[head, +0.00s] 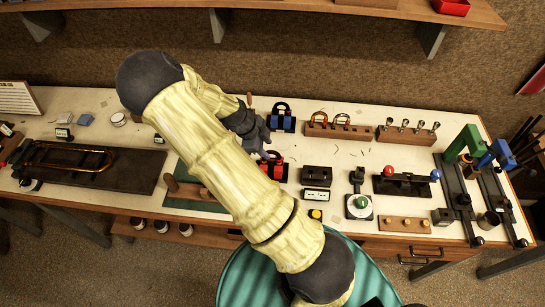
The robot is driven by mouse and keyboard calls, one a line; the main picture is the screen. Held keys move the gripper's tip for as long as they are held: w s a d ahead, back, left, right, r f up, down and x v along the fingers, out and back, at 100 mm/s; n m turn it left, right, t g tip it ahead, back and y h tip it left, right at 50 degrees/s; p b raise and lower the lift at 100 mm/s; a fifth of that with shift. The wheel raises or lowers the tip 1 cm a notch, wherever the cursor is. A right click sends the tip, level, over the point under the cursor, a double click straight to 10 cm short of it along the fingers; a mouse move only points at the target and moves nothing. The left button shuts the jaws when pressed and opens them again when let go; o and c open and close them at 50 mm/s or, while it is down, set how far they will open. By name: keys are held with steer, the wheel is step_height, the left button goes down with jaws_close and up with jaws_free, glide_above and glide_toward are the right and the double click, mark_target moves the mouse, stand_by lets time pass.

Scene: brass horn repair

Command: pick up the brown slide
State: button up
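I cannot tell for sure which piece is the brown slide. A copper-brown U-shaped tube (320,117) stands upright in the wooden rack (311,131), beside a paler brass U-shaped tube (343,118). A dark U-shaped piece (281,105) stands in a blue holder (281,126) left of the rack. My gripper (266,152) is over the bench, below the blue holder and close to a red holder (280,173). My arm covers much of it, and its fingers are too small and hidden to tell whether they are open or shut.
A black mat (140,172) with a long brass slide lies at the left. A second rack (407,135) with mouthpieces stands right of the tubes. Black fixtures with red and blue knobs, a green-knobbed device (361,203) and green and blue clamps (463,143) crowd the right.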

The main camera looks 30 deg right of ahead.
mark_target(270, 152)
steer(key=shift+d+f+p, duration=0.3)
steer(key=shift+f+p, duration=0.1)
steer(key=shift+p, duration=0.1)
steer(key=p+x, duration=0.2)
steer(key=x, duration=0.2)
steer(key=shift+f, duration=0.2)
steer(key=shift+c, duration=0.3)
jaws_close()
